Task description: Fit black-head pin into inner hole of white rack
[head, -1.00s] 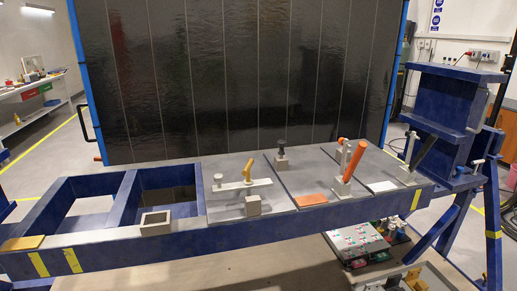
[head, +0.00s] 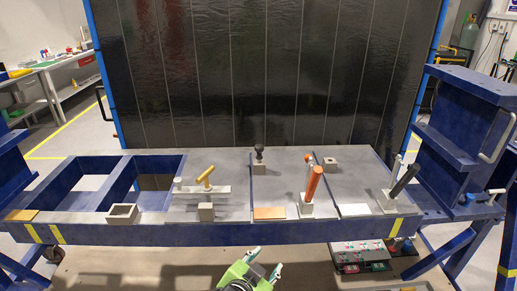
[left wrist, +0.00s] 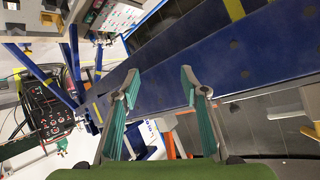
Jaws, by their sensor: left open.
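The black-head pin (head: 259,152) stands upright in a small grey block at the back middle of the bench. The white rack (head: 216,192) is a pale bar to its front left, raised on a grey block (head: 206,212). A yellow handle-like piece (head: 206,177) stands tilted on the rack, and a short white post is at its left end. The holes of the rack are too small to make out. My left gripper (head: 265,261) is open and empty, low in front of the bench; its spread fingers also show in the left wrist view (left wrist: 160,86). My right gripper is not in view.
The blue bench front beam (head: 150,236) lies between my left gripper and the parts. An orange rod (head: 314,185) and a black rod (head: 404,180) stand tilted on the right. A hollow grey box (head: 123,213) sits at left. A dark panel (head: 270,75) stands behind.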

